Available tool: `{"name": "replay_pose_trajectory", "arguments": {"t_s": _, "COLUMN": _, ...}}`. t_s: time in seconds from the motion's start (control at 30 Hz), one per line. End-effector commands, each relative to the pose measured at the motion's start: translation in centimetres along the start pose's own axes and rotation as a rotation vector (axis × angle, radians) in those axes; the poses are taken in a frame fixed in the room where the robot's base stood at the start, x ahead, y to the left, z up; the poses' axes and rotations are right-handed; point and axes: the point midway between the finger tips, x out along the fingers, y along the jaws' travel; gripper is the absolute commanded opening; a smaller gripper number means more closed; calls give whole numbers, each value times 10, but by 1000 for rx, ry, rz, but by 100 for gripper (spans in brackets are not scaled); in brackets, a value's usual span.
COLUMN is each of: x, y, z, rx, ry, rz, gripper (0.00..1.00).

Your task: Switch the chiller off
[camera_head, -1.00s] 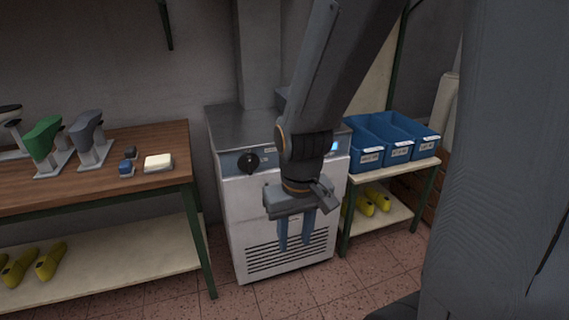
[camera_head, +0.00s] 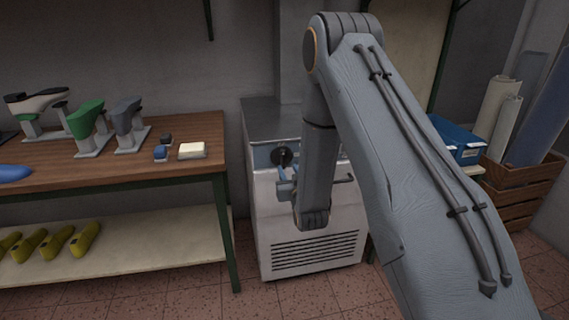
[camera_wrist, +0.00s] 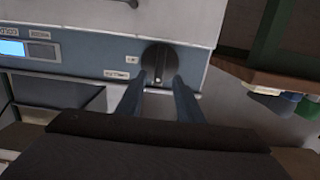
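The chiller (camera_head: 315,205) is a pale steel cabinet with a blue-grey control strip and a vent grille. Its black rotary knob (camera_head: 281,156) sits on the left of the strip, partly behind my gripper in the head view. In the wrist view the knob (camera_wrist: 160,66) lies just past my fingertips, with small labels beside it and a lit display (camera_wrist: 14,48) further left. My gripper (camera_wrist: 160,84) is open, its two blue fingers on either side of the knob's lower part. I cannot tell whether they touch it. The gripper also shows in the head view (camera_head: 284,175).
A wooden workbench (camera_head: 120,176) with lasts on stands and small blocks is left of the chiller. Blue bins (camera_head: 458,142) on a shelf and a wooden crate (camera_head: 520,190) with rolls are to the right. Yellow lasts (camera_head: 60,240) lie on the bench's lower shelf.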

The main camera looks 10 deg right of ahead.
Motion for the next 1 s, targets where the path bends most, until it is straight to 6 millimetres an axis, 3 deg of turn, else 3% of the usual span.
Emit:
{"name": "replay_pose_trajectory", "arguments": {"t_s": 0.27, "x": 12, "y": 0, "z": 1, "rx": 0, "ry": 88, "rz": 0, "gripper": 34}}
{"name": "replay_pose_trajectory", "arguments": {"t_s": 0.7, "x": 71, "y": 0, "z": -5, "rx": 0, "ry": 86, "rz": 0, "gripper": 34}}
{"name": "replay_pose_trajectory", "arguments": {"t_s": 1.0, "x": 80, "y": 0, "z": -5, "rx": 0, "ry": 84, "rz": 0, "gripper": 34}}
